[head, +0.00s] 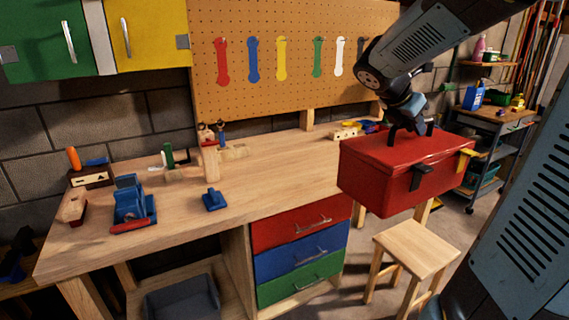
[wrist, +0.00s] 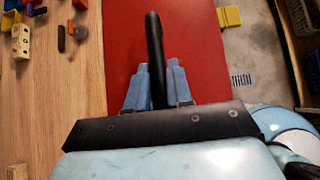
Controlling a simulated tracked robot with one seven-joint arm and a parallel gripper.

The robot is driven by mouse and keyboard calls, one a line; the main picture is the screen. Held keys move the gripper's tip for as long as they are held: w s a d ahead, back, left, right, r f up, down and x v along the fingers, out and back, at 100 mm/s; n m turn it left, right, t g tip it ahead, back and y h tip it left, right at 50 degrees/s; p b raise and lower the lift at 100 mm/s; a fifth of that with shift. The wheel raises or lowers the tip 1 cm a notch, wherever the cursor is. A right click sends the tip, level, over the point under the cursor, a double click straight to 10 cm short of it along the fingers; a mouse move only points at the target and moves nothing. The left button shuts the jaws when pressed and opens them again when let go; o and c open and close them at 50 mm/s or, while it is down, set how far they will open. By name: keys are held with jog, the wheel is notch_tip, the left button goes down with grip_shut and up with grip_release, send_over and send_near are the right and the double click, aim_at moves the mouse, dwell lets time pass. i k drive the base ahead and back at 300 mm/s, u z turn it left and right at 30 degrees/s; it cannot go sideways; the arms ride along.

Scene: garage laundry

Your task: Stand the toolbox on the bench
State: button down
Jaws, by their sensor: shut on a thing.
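The red toolbox (head: 385,176) is a lidded box with a black handle, a black latch and a yellow latch at its front. My gripper (head: 408,118) is above its lid, shut on the black handle (wrist: 154,62). In the head view the toolbox is at the right end of the wooden bench (head: 262,178), level, with its front part past the bench's front edge. I cannot tell whether its underside touches the bench top. In the wrist view the red lid (wrist: 198,50) lies right of the bench top (wrist: 58,110).
Small parts (head: 345,133) lie at the back right. The bench's middle is clear. A stool (head: 415,250) stands below the toolbox.

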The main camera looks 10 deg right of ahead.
aim_at(322, 162)
jog(key=u, duration=0.05)
jog(key=k, duration=0.65)
jog(key=z, duration=0.15)
jog(key=i, duration=0.55)
jog(key=z, duration=0.45)
jog(key=i, duration=1.2)
jog(key=u, duration=0.65)
